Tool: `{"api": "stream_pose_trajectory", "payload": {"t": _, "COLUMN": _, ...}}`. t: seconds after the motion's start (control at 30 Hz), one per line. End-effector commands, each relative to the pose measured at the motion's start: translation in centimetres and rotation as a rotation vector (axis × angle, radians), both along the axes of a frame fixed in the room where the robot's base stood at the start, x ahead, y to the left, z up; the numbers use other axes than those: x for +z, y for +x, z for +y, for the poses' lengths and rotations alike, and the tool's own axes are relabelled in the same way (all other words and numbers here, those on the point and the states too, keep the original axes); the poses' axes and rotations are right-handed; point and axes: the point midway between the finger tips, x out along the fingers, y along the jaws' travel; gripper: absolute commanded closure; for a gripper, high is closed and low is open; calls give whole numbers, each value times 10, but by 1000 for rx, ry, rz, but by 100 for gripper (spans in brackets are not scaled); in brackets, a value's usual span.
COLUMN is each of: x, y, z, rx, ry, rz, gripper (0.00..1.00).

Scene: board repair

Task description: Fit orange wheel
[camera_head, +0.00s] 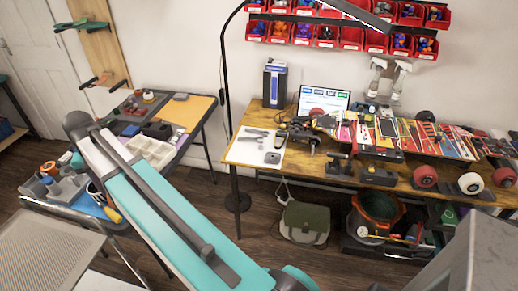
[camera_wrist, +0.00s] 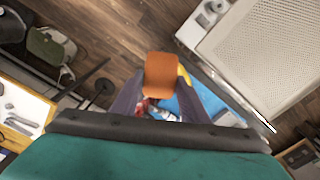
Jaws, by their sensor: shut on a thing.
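My gripper (camera_wrist: 163,82) is shut on the orange wheel (camera_wrist: 162,70) in the wrist view, with a dark finger on each side of it. The wheel is over a blue surface (camera_wrist: 201,103) and the floor; its height above them is unclear. In the head view my teal arm crosses the lower left, and I cannot make out the gripper. The skateboard (camera_head: 462,143) lies on the wooden workbench (camera_head: 250,152), with a red wheel (camera_head: 425,176) and a white wheel (camera_head: 471,183) at its near side.
A small side table with a blue top (camera_head: 88,207) stands at the left, holding grey parts and a small orange round thing (camera_head: 48,168). A dark table (camera_head: 120,115) holds a cream tray (camera_head: 150,150). A green bag (camera_head: 305,222) and an orange bucket (camera_head: 376,210) sit under the bench.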

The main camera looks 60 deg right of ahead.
Motion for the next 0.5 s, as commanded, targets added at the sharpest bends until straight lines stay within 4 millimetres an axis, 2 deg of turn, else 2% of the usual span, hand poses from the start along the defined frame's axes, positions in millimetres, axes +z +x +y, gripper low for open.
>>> {"api": "stream_pose_trajectory", "payload": {"t": 0.03, "x": 0, "y": -1, "z": -18, "rx": -47, "ry": -3, "rz": -4, "gripper": 83}}
{"api": "stream_pose_trajectory", "payload": {"t": 0.27, "x": -8, "y": -8, "z": -93, "rx": -266, "ry": -22, "rz": -20, "gripper": 83}}
{"api": "stream_pose_trajectory", "payload": {"t": 0.5, "x": -16, "y": -26, "z": -172, "rx": -498, "ry": -45, "rz": -33, "gripper": 83}}
